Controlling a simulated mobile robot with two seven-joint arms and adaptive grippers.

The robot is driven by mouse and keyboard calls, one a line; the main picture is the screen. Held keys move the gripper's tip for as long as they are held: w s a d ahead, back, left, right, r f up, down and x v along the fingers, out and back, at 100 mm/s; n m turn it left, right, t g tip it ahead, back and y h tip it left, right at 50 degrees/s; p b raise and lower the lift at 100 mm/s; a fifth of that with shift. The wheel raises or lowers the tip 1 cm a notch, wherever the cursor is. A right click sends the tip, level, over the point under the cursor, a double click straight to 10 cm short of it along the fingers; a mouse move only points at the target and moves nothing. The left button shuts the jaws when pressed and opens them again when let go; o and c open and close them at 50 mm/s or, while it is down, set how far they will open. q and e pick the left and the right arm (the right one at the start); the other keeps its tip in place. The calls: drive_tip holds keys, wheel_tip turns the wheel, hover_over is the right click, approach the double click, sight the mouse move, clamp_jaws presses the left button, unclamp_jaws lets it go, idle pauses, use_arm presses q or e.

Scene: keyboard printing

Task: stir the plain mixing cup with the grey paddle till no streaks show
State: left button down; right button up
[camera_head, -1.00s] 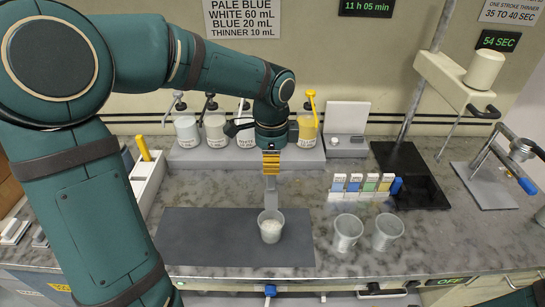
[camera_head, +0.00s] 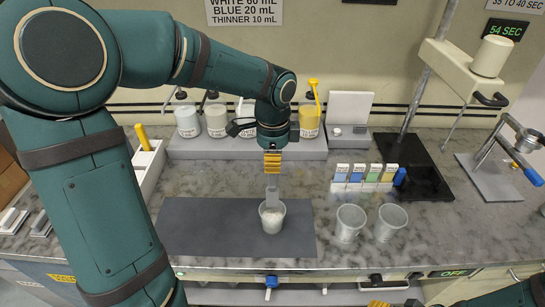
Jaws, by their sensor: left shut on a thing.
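The plain mixing cup (camera_head: 272,221) stands upright on the dark grey mat and holds a whitish content. Streaks are too small to tell. My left gripper (camera_head: 272,172) is above the cup, pointing down, shut on the grey paddle (camera_head: 272,194). The paddle is upright and its lower end is inside the cup, hidden by the content. My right gripper (camera_head: 378,303) barely shows at the bottom edge, far from the cup. Whether it is open or shut cannot be seen.
Two empty-looking cups (camera_head: 349,223) (camera_head: 391,222) stand right of the mat (camera_head: 200,228). Behind them is a row of colour cards (camera_head: 356,174). Several paint pots (camera_head: 188,122) line the back shelf. A stand (camera_head: 420,160) and a press (camera_head: 490,178) are at the right.

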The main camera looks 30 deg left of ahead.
sight(272, 187)
use_arm(q)
drive_tip(key=shift+f+b, duration=2.1)
drive_tip(key=shift+f, duration=1.1)
drive_tip(key=shift+f+b, duration=0.8)
drive_tip(key=shift+f, duration=0.4)
drive_tip(key=shift+s+d, duration=0.1)
drive_tip(key=shift+s, duration=0.05)
